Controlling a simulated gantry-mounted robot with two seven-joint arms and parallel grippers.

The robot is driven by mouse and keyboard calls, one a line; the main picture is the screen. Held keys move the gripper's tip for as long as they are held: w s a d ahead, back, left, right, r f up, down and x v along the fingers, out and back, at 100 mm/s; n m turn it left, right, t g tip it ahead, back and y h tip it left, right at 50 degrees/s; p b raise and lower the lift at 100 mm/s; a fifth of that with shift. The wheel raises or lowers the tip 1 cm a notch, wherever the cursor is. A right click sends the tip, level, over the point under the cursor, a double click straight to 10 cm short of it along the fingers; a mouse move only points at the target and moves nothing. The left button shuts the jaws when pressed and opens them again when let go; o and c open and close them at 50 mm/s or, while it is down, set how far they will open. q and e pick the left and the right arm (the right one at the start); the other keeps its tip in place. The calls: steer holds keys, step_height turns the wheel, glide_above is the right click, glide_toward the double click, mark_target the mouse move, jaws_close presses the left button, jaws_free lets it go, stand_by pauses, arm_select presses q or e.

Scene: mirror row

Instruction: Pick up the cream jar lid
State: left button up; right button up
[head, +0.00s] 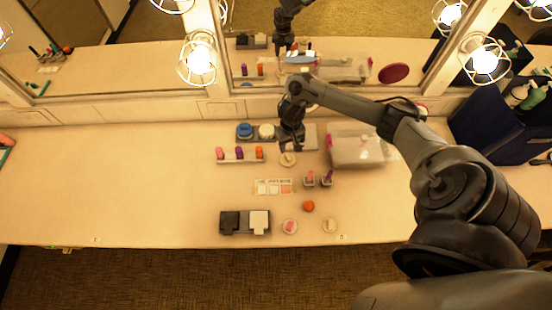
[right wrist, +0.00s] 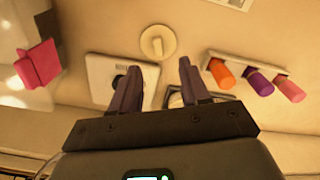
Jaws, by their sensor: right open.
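A round cream-coloured lid (head: 288,159) with a small raised knob lies flat on the counter. It also shows in the right wrist view (right wrist: 158,42), just beyond my fingertips. My right gripper (head: 291,149) is open and empty, pointing down close to the lid, with the fingers apart from it. The gap between its fingers (right wrist: 159,70) lines up roughly with the lid's knob in the right wrist view. A cream-topped jar (head: 266,131) and a blue-topped jar (head: 244,131) stand to the left of my gripper. My left gripper is not in view.
A rack of lipsticks (head: 240,160) stands left of the lid. A clear box (head: 357,150) with a pink clip is to the right. Two small holders, a card, an orange ball (head: 308,206) and small dishes lie nearer the front. A mirror runs behind.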

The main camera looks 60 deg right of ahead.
mark_target(289, 159)
steer(key=f, duration=0.2)
steer(key=f+b, duration=0.1)
steer(key=shift+s+f, duration=0.2)
steer(key=shift+f, duration=0.2)
steer(key=shift+d+f+b, duration=0.15)
steer(key=shift+f+b, duration=0.15)
steer(key=shift+f, duration=2.6)
jaws_close()
